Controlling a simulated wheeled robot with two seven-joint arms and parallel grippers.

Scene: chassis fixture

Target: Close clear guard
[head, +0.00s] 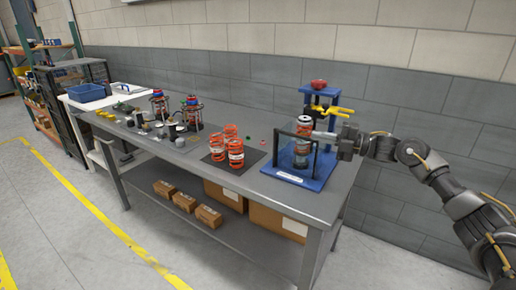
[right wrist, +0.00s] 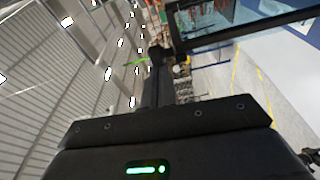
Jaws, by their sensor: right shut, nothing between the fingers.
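The clear guard (head: 296,136) is a see-through panel in a black frame. It stands roughly upright at the front of the blue press fixture (head: 291,179); I cannot tell whether it is fully shut. Its dark frame also shows at the upper right of the right wrist view (right wrist: 250,28). An orange and white part (head: 303,128) stands in the fixture behind the guard. My right gripper (head: 320,135) is shut and empty, beside the frame's upper right corner. Its fingers show in the right wrist view (right wrist: 158,62) close to the frame; contact is unclear. My left gripper is out of view.
The fixture has a red knob (head: 319,84) on top and a yellow lever (head: 332,110). Orange coil springs (head: 235,155) stand on a dark mat to the left. The grey bench (head: 312,204) has free room at its front right edge. A block wall (head: 420,105) stands behind.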

